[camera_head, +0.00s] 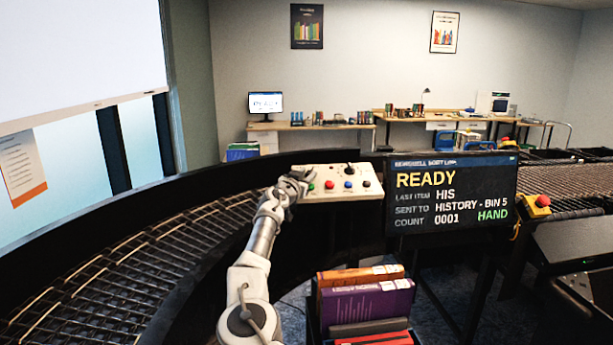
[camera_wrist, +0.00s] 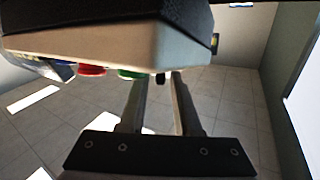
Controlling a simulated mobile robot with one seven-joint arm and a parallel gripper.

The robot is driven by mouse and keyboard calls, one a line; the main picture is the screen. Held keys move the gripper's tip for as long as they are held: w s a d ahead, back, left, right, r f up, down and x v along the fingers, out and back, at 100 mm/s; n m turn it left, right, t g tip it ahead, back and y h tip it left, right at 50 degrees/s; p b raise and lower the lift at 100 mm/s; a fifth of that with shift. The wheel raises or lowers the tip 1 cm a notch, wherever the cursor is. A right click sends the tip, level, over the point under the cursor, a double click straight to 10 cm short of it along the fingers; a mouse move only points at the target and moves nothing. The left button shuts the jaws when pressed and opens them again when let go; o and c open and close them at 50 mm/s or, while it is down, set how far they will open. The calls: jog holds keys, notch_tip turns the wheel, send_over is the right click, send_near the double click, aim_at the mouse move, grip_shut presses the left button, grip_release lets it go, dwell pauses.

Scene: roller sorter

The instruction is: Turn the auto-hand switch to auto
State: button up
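The control panel (camera_head: 333,194) is a pale sloped box left of the screen, with green, red, blue and black controls and a larger black knob (camera_head: 350,169) toward its back edge. My gripper (camera_head: 293,184) is at the panel's left end and covers that part. In the wrist view my gripper (camera_wrist: 159,78) is open. A small dark knob (camera_wrist: 160,77) beyond the green button (camera_wrist: 131,74) shows between the fingertips, with gaps visible on both sides. No label is readable, so I cannot tell for sure which control is the auto-hand switch. The screen (camera_head: 452,197) reads READY and HAND.
A curved roller conveyor (camera_head: 105,285) runs along the left. Several books (camera_head: 365,302) stand in a bin below the panel. A red emergency button on a yellow box (camera_head: 538,206) is right of the screen. Desks (camera_head: 312,126) stand at the back wall.

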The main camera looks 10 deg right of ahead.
grip_shut()
